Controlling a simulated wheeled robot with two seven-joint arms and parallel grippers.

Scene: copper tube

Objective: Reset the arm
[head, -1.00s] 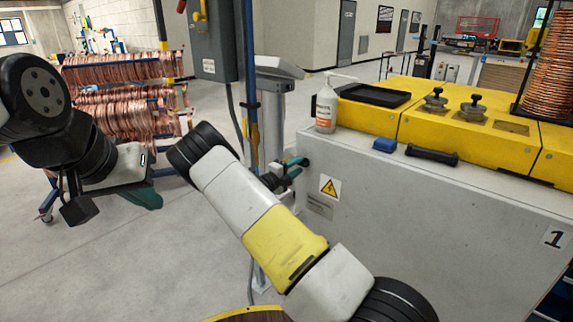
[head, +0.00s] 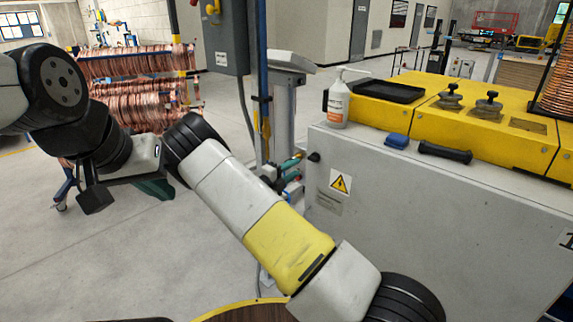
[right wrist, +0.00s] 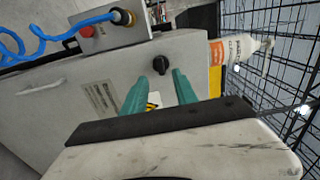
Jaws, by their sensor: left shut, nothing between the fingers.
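My left arm comes in from the left, and its green gripper (head: 155,188) hangs over the floor in front of the copper rack. Its fingers are shut and empty, and partly hidden by my wrist. My right arm crosses the middle of the head view. Its green gripper (head: 291,167) shows just behind the forearm, close to the left end of the grey cabinet (head: 420,205). In the right wrist view the right gripper (right wrist: 158,82) has its two green fingers apart with nothing held. The cabinet's black knob (right wrist: 161,64) shows beyond the gap.
A copper tube rack (head: 135,95) stands at the back left. A round table edge (head: 235,308) shows at the bottom.

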